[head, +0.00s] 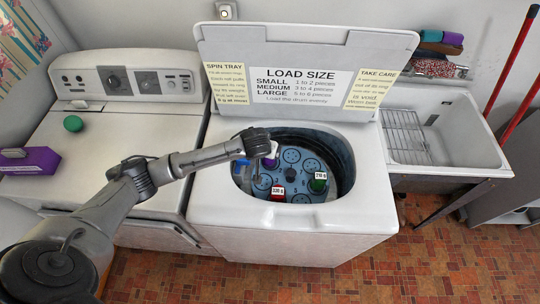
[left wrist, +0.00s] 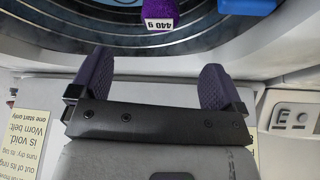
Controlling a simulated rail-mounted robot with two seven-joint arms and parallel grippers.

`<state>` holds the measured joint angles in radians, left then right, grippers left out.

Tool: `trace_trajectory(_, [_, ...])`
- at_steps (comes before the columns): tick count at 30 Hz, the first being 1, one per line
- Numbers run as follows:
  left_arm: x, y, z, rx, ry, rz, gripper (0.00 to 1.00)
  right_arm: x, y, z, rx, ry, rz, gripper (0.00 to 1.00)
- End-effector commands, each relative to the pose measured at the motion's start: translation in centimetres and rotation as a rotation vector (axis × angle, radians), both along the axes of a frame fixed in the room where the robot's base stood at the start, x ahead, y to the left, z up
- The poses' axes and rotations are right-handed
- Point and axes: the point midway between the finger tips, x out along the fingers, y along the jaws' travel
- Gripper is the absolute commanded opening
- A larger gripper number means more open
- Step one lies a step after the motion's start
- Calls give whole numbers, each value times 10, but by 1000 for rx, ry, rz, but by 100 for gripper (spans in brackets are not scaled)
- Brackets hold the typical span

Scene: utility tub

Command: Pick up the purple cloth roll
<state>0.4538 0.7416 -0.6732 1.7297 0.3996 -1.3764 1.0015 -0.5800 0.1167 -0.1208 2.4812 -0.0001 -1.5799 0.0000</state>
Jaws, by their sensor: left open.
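The purple cloth roll (left wrist: 160,8) with a white "440 g" label shows at the top of the left wrist view, partly cut off. It lies in the washer tub (head: 340,150), where my gripper partly hides it in the head view. My left gripper (left wrist: 158,68) is open, its two purple-padded fingers wide apart with nothing between them. In the wrist view the roll is beyond the fingertips, roughly centred between them and apart from them. My right gripper is not in view.
The tub also holds a red roll (head: 278,194), a green roll (head: 318,184) and a blue item (left wrist: 245,5). The raised lid (head: 300,45) stands behind the opening. Several folded cloths (head: 440,40) lie above the sink (head: 455,135) at right.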

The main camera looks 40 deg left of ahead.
Motion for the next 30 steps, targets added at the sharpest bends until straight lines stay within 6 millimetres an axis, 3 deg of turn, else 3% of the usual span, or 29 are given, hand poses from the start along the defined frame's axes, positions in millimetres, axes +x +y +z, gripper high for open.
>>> trace_trajectory(5, [5, 2, -11, -26, -12, 53, 94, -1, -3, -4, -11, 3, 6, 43])
trace_trajectory(15, [31, 14, -59, -25, -13, 54, 94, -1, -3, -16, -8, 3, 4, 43])
trace_trajectory(26, [41, 19, -78, -26, -14, 51, 94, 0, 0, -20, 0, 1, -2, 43])
trace_trajectory(30, [50, 24, -93, -24, -14, 52, 94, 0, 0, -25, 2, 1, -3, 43])
